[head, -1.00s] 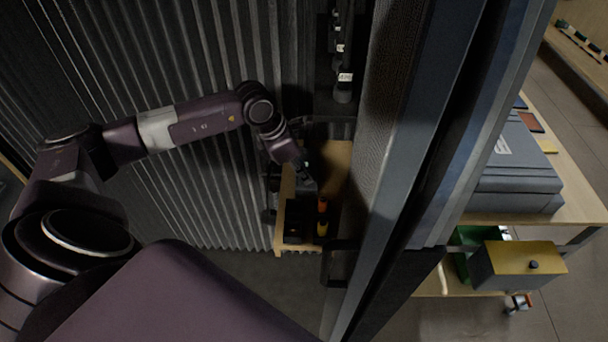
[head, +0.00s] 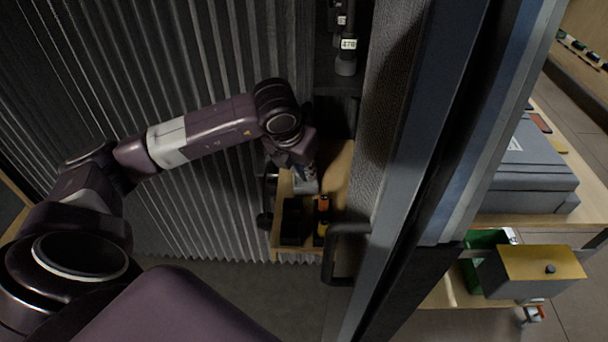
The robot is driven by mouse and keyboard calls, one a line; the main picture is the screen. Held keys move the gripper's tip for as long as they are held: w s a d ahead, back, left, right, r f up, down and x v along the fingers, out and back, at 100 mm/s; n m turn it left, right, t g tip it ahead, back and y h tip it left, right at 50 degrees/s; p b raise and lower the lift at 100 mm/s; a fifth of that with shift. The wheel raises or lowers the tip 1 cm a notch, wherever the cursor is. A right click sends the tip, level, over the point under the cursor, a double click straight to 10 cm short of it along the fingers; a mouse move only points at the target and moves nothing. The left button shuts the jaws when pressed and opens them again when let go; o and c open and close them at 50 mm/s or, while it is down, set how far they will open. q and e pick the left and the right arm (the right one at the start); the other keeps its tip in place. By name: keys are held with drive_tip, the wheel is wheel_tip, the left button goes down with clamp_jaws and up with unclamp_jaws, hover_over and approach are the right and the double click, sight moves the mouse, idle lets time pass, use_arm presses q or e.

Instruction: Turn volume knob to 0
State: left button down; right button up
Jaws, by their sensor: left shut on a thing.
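My left arm comes in from the left, and its gripper (head: 305,182) points down over a narrow wooden shelf (head: 342,168) inside the tall dark cabinet. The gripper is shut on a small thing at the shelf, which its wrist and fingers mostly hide. I cannot make out the volume knob or its marking. A dark box (head: 293,222) sits on the shelf just in front of the gripper. My right gripper is not in view.
Orange and yellow items (head: 322,212) stand beside the dark box. A dark handle (head: 338,252) and a thick cabinet or door edge (head: 415,150) lie close on the right. Labelled dark bottle-like items (head: 347,48) stand above. A corrugated wall (head: 190,60) is behind my arm.

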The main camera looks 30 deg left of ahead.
use_arm(q)
drive_tip(key=shift+n+b, duration=0.4)
drive_tip(key=shift+n, duration=0.3)
drive_tip(key=shift+n+y, duration=0.4)
idle(0.7)
drive_tip(key=c, duration=2)
unclamp_jaws()
drive_tip(key=shift+o, duration=0.2)
drive_tip(key=v, duration=1.2)
